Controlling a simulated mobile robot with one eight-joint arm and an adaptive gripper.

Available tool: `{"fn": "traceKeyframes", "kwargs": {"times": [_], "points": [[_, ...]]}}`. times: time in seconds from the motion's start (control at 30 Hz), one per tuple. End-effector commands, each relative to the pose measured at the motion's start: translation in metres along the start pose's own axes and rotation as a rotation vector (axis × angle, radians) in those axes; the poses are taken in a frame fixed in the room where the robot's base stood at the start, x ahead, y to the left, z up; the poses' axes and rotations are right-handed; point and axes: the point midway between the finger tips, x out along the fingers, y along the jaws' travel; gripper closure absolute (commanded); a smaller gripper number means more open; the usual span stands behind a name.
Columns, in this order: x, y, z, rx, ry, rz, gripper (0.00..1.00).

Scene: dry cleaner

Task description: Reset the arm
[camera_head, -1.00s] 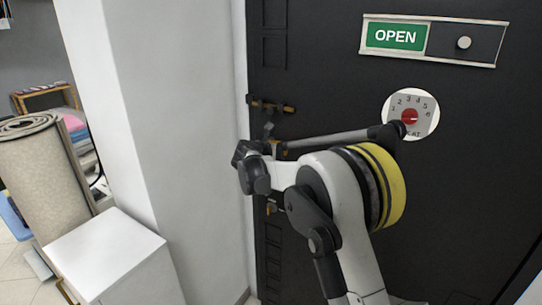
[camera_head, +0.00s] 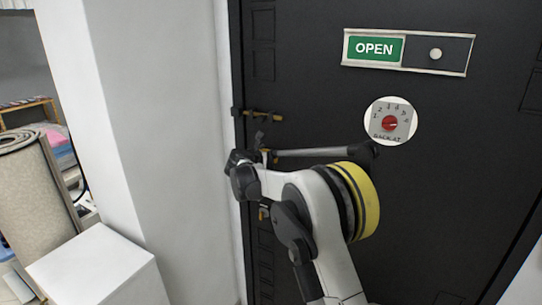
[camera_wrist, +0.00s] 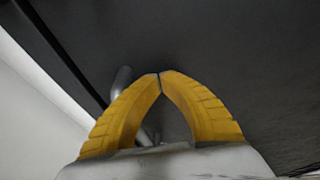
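My gripper's two yellow ribbed fingers (camera_wrist: 159,75) show in the wrist view with their tips together. The gripper is shut, with nothing seen between the tips. A grey metal rod-like part shows behind the fingers, beside the left one and in the gap below the tips. In the head view my white and grey arm (camera_head: 325,225), with a yellow-banded joint, is bent in front of the black door (camera_head: 440,210). Its far end reaches left to the door's left side. The fingers are not clearly made out there, and contact with the door is unclear.
The door carries an OPEN sign (camera_head: 374,48), a round dial with a red knob (camera_head: 390,122) and a brass-tipped latch (camera_head: 262,116). A white wall (camera_head: 165,120) stands left of it. A white box (camera_head: 95,270) and a rolled rug (camera_head: 30,200) are farther left.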

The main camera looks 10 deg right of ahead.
Motion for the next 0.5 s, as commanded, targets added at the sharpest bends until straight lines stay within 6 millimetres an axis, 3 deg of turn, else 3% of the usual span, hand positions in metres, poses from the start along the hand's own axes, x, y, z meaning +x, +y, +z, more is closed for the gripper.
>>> {"fn": "traceKeyframes", "kwargs": {"times": [0.3, 0.5], "points": [[-0.076, 0.012, -0.002, 0.001, 0.003, 0.004, 1.00], [-0.102, 0.014, -0.003, 0.001, 0.004, 0.003, 1.00]]}}
